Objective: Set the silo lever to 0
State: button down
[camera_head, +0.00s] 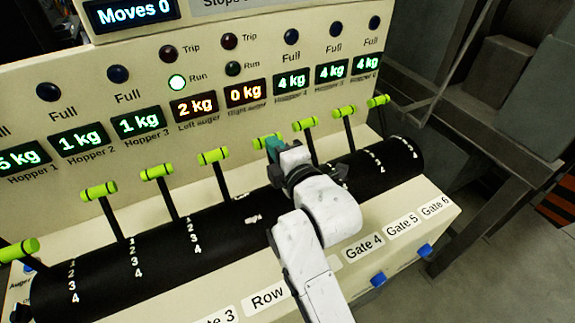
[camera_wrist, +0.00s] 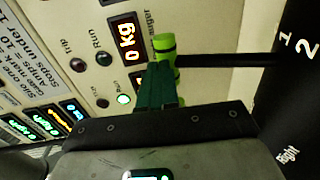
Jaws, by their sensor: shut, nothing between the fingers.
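A row of levers with lime-green handles rises from a black drum (camera_head: 210,240) in front of the cream panel. The leftmost lever (camera_head: 18,250) is cut by the picture edge. My gripper (camera_head: 272,147), with teal fingers, is at a middle lever (camera_head: 261,141) and partly hides it. In the wrist view the shut, empty fingers (camera_wrist: 157,85) overlap the lower end of that lever's handle (camera_wrist: 164,44); contact is unclear. "Right" is printed on the drum near it.
Neighbouring levers (camera_head: 213,156) and (camera_head: 305,124) stand close on both sides of my gripper. The panel displays show Left auger 2 kg (camera_head: 194,107) and Right auger 0 kg (camera_head: 245,93). A green Run lamp (camera_head: 177,82) is lit. The Moves display (camera_head: 130,13) reads 0.

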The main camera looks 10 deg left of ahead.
jog(key=shift+g+h, duration=0.6)
jog(key=shift+g, duration=0.3)
jog(key=x, duration=0.4)
jog(key=shift+w+a, duration=0.3)
jog(key=shift+w, duration=0.15)
